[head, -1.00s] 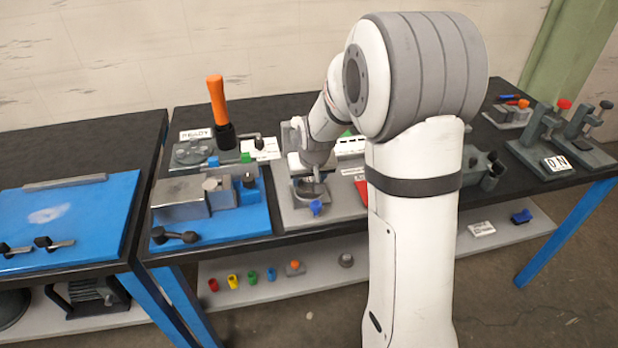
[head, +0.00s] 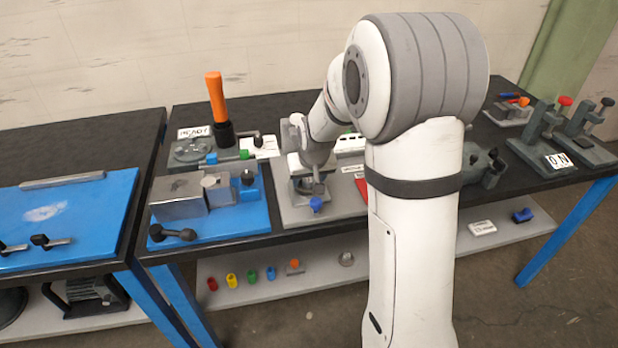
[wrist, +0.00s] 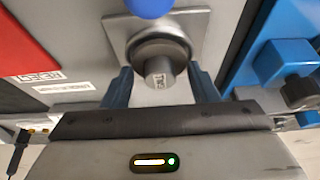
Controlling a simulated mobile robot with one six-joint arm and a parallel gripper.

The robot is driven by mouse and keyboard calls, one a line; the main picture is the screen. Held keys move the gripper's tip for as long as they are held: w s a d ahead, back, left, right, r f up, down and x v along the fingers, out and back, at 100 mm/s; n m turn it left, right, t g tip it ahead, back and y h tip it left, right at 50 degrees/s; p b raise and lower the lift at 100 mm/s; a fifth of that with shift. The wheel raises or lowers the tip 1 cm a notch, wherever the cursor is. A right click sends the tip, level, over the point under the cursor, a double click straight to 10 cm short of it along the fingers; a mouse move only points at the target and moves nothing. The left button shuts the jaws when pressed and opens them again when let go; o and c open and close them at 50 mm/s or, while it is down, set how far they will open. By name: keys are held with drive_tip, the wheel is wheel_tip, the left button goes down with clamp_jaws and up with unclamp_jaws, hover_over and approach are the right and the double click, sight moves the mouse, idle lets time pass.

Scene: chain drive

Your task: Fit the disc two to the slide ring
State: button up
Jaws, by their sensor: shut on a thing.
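Disc two (wrist: 160,72) is a round grey piece with a narrower, labelled stub facing the wrist camera. My gripper (wrist: 160,75) is shut on it, with one dark finger on each side of its rim. The slide ring (wrist: 128,44) lies directly behind the disc on a light square plate. The disc covers most of the ring, so I cannot tell whether it is seated in it or only in front of it. In the head view my gripper (head: 317,178) is low over the same grey station, and the disc is too small to make out.
A blue knob (head: 316,204) stands at the station's front edge. A blue fixture with a metal block (head: 180,196) is to the left in the head view. A red panel (wrist: 22,48) marked REJECT is on the other side. An orange handle (head: 214,98) rises behind.

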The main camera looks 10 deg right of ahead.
drive_tip(key=shift+f, duration=0.15)
drive_tip(key=o, duration=1.2)
drive_tip(key=v, duration=0.7)
drive_tip(key=shift+s+r, duration=0.2)
drive_tip(key=shift+r, duration=0.15)
drive_tip(key=shift+g, duration=0.9)
drive_tip(key=s+r, duration=0.1)
drive_tip(key=s, duration=0.7)
drive_tip(key=s+r, duration=0.1)
drive_tip(key=s, duration=1.6)
drive_tip(key=shift+d+r, duration=0.3)
drive_tip(key=shift+r, duration=0.1)
